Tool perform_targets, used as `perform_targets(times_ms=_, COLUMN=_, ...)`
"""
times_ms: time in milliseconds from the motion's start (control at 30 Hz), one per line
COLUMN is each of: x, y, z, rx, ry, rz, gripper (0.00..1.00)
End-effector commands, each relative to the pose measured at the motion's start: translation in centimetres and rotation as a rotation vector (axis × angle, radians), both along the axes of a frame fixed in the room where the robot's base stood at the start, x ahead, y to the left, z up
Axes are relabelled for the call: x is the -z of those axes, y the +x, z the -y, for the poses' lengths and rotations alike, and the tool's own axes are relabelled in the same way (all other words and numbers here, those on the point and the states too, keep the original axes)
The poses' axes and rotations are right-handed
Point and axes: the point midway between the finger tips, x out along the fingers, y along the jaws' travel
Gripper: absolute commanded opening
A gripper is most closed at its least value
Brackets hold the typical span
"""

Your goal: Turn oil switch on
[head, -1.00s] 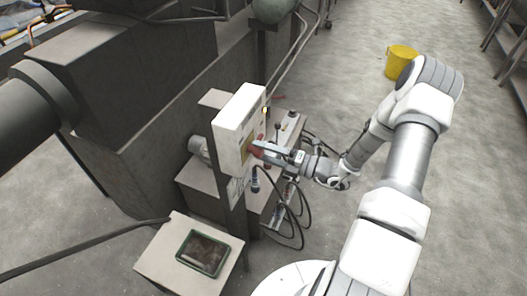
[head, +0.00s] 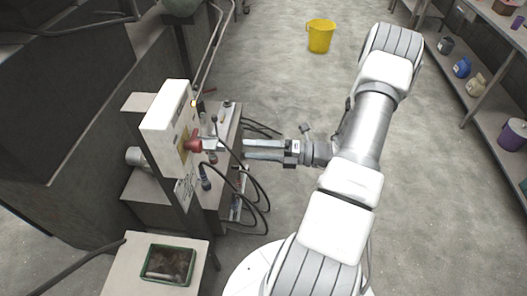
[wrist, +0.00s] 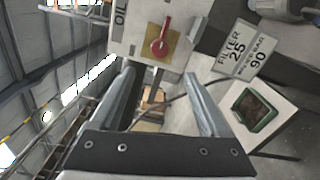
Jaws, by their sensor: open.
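The oil switch is a red rotary knob (head: 193,146) on a yellow plate on the front of a white box (head: 166,118). In the wrist view the red knob (wrist: 160,46) is upright with a slight lean to the right, on its yellow square, with "OIL" lettering to its left. My gripper (head: 228,147) points left at the knob in the head view. In the wrist view my gripper (wrist: 162,88) has its fingers spread wide with nothing between them. The knob shows ahead of the fingertips, apart from them.
Black cables (head: 258,185) hang below my gripper. A "FILTER" sign (wrist: 240,52) is right of the box in the wrist view. A yellow bucket (head: 320,37) stands on open floor, with shelves (head: 490,75) at right.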

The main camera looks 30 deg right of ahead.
Motion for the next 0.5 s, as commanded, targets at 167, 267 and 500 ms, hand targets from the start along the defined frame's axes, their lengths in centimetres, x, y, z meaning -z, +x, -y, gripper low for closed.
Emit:
perform_targets(times_ms=167, x=0.0, y=-1.2, z=1.6, rx=0.0, ry=-0.001, rz=0.001, gripper=0.79)
perform_targets(times_ms=267, x=0.0, y=-1.5, z=2.0, rx=0.0, ry=-0.001, rz=0.001, gripper=0.79)
perform_targets(times_ms=500, x=0.0, y=-1.6, z=2.0, rx=-0.001, ry=0.001, rz=0.0, gripper=0.79)
